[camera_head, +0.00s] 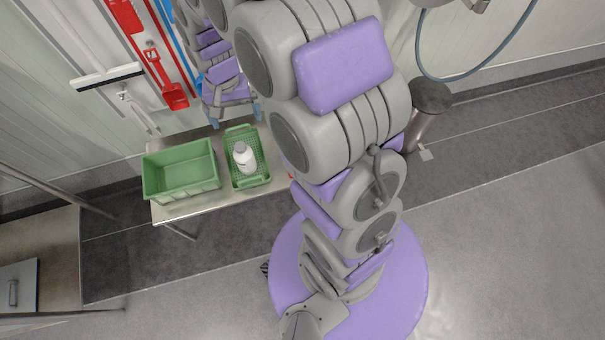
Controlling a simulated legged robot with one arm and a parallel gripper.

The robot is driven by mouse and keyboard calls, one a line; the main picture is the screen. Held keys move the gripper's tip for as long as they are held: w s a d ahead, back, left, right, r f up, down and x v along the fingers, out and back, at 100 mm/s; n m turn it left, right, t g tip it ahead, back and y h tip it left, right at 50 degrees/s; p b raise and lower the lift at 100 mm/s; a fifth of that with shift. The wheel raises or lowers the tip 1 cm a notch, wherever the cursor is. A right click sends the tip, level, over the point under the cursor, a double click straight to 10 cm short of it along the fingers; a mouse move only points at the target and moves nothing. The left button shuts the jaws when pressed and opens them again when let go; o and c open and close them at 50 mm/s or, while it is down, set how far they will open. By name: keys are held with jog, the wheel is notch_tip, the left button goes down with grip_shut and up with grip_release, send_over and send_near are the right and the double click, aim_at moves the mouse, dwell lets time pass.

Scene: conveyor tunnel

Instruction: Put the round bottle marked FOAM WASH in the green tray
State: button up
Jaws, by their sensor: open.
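A white round bottle with a grey cap (244,158) stands inside the smaller green tray (236,184), which has a perforated or ribbed surface. The print on the bottle is too small to read. A deeper, wider green tub (180,183) sits directly to its left and looks empty. I cannot tell from the picture which of the two the task calls the green tray. My gripper (235,117) is open just beyond the smaller tray, towards the wall, with nothing visible between its bluish fingertips. It is apart from the bottle in the picture.
Both containers stand on a light table (200,209). Red tools (173,92) and a squeegee (106,77) hang on the wall behind. A dark grey cylinder (431,98) stands right of my arm. A steel cabinet (38,262) is at lower left; the floor between is clear.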

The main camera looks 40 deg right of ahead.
jog(key=s+r+n, duration=0.1)
jog(key=s+r, duration=0.2)
jog(key=s, duration=0.6)
jog(key=s+r+n, duration=0.2)
jog(key=s+r, duration=0.2)
jog(key=s, duration=0.5)
jog(key=s+r+n, duration=0.2)
jog(key=s+r, duration=0.2)
jog(key=s, duration=0.4)
jog(key=shift+s+d+g, duration=0.4)
jog(key=shift+d, duration=0.05)
jog(key=shift+d, duration=0.1)
